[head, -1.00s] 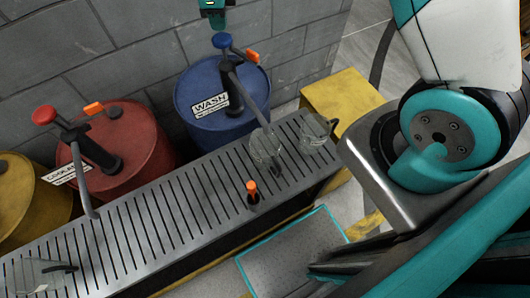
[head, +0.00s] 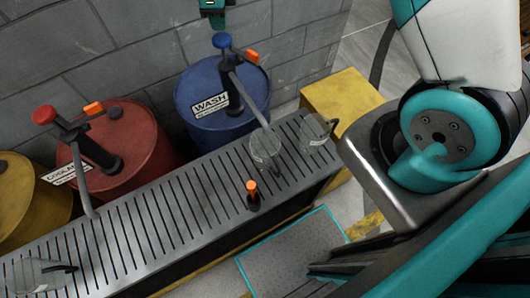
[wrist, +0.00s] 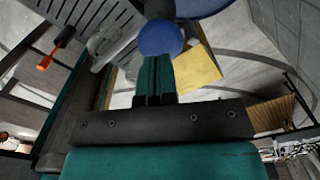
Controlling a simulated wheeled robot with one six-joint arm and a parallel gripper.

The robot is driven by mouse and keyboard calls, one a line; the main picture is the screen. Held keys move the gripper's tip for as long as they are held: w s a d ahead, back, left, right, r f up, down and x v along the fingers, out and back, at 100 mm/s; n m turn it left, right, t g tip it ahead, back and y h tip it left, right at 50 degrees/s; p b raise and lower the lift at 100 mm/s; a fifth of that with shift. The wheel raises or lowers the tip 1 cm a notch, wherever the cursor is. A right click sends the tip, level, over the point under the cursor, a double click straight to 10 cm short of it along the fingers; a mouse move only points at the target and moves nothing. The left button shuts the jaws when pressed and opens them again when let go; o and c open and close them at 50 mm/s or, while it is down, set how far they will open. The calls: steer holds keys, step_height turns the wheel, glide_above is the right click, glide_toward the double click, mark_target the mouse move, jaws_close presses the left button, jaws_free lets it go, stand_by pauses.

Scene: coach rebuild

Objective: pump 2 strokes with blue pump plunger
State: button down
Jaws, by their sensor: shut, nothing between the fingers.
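The blue pump plunger's round knob (head: 221,41) stands on top of the pump on the blue drum (head: 208,122), which has a WASH label. My gripper (head: 213,14) is just above the knob at the top edge of the head view, with a small gap between them. In the wrist view my gripper's teal fingers (wrist: 155,62) are shut together and empty, and the blue knob (wrist: 160,38) shows just beyond their tips. Whether they touch there I cannot tell. The pump's grey spout runs down towards a clear jug (head: 265,150) on the slotted grate.
A red drum (head: 128,140) with a red-knobbed pump (head: 44,115) and a yellow drum (head: 25,200) stand to the left. Another clear jug (head: 316,132) and an orange-tipped item (head: 252,190) are on the grate (head: 150,225). A block wall (head: 120,40) is behind the drums.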

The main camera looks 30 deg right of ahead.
mark_target(221, 37)
steer(key=shift+f+b, duration=2)
steer(key=shift+f, duration=1.35)
steer(key=shift+s+f+b, duration=0.1)
steer(key=shift+f+b, duration=0.3)
steer(key=shift+f, duration=0.25)
steer(key=shift+r, duration=0.15)
steer(key=shift+r+p, duration=2.85)
steer(key=shift+r, duration=1)
steer(key=shift+f, duration=0.2)
